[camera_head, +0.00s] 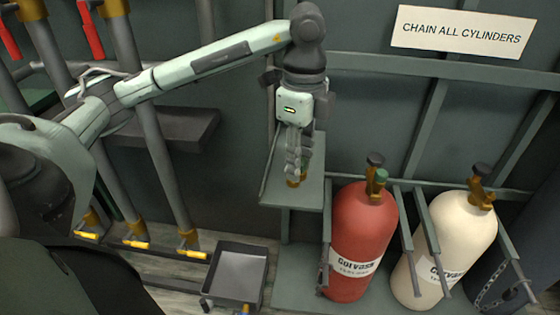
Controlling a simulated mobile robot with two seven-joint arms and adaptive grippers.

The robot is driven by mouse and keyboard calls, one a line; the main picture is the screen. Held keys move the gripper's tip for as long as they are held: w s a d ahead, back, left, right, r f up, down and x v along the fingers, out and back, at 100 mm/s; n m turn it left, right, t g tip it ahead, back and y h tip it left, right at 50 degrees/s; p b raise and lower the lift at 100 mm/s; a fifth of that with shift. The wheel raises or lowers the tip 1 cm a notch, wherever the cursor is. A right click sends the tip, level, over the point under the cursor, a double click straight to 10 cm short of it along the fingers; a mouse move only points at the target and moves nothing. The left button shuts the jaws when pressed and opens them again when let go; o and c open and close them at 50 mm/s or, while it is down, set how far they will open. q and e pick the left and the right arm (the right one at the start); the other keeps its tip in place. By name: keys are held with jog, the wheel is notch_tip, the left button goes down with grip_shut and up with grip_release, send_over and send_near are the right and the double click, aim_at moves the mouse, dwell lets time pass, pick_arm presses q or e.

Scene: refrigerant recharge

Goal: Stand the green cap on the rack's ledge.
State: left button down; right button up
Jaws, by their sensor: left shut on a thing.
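A small green cap (381,176) shows at the valve of the red cylinder (360,235), on the right side of its brass fitting. A grey-green ledge (312,192) juts from the rack left of the red cylinder. My left gripper (297,173) points down over this ledge and is shut on a small brass-coloured piece (295,182). The fingers hide much of this piece, and I cannot tell whether it touches the ledge. My right gripper is not in view.
A cream cylinder (445,245) stands right of the red one, with rack bars and a chain (490,292) around them. A dark tray (240,272) is on the floor. Pipes with yellow-handled valves (188,243) line the left. A dark shelf (175,128) is on the wall.

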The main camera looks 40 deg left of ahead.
pick_arm(q)
jog(key=shift+s+a, duration=0.25)
jog(key=shift+a, duration=0.05)
jog(key=shift+w+a, duration=0.15)
jog(key=shift+a, duration=0.1)
jog(key=w+a, duration=0.5)
jog(key=w, duration=0.3)
jog(key=w+a, duration=0.5)
jog(key=w, duration=0.3)
jog(key=shift+w+f, duration=0.15)
jog(key=shift+f, duration=1.6)
jog(key=shift+w+f, duration=0.1)
jog(key=shift+f, duration=1.6)
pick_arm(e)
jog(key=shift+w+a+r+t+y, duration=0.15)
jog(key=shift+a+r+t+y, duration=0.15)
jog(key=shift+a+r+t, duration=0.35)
pick_arm(q)
jog(key=shift+f, duration=0.15)
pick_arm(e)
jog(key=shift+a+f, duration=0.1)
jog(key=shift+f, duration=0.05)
pick_arm(q)
jog(key=c, duration=1.2)
grip_release()
